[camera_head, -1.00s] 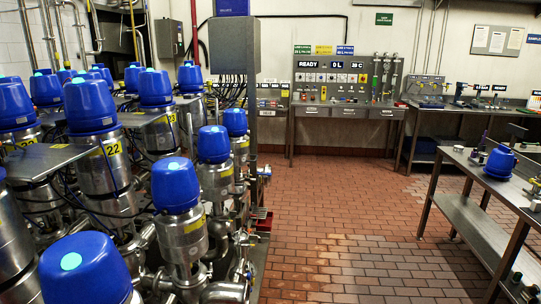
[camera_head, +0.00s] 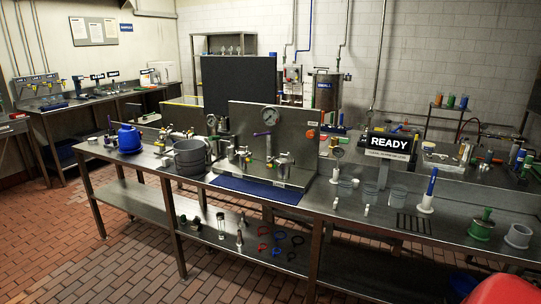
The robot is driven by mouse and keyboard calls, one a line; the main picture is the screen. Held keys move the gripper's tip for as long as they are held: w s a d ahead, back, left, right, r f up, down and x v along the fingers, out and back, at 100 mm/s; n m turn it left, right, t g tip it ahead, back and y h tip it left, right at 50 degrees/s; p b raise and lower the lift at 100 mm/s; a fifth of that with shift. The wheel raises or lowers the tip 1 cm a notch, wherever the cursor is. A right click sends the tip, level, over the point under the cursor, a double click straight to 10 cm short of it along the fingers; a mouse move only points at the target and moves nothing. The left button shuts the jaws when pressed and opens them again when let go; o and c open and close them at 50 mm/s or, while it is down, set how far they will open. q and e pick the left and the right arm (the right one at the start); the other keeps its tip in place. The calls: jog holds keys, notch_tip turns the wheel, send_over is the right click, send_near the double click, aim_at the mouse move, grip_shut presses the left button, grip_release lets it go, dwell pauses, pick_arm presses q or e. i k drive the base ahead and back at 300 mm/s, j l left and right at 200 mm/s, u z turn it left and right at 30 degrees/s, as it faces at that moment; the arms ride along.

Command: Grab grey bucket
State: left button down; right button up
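The grey bucket (camera_head: 191,158) stands upright on the long steel workbench (camera_head: 105,167), left of the middle of the view. It is a plain grey round container with an open top. A blue domed cap (camera_head: 130,138) stands to its left. A blue mat (camera_head: 258,189) lies to its right, in front of a grey panel with gauges. Neither of my grippers shows in this view, and nothing is seen touching the bucket.
Right of the panel, the bench holds clear cups, a READY sign (camera_head: 388,147) and a green funnel-like piece (camera_head: 481,225). Small parts lie on the lower shelf (camera_head: 215,238). The brick floor (camera_head: 70,235) before the bench is clear at left. A red rounded object (camera_head: 504,289) is at bottom right.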

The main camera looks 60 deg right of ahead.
aim_at(188, 158)
jog(key=z, duration=1.2)
jog(key=i+j, duration=0.4)
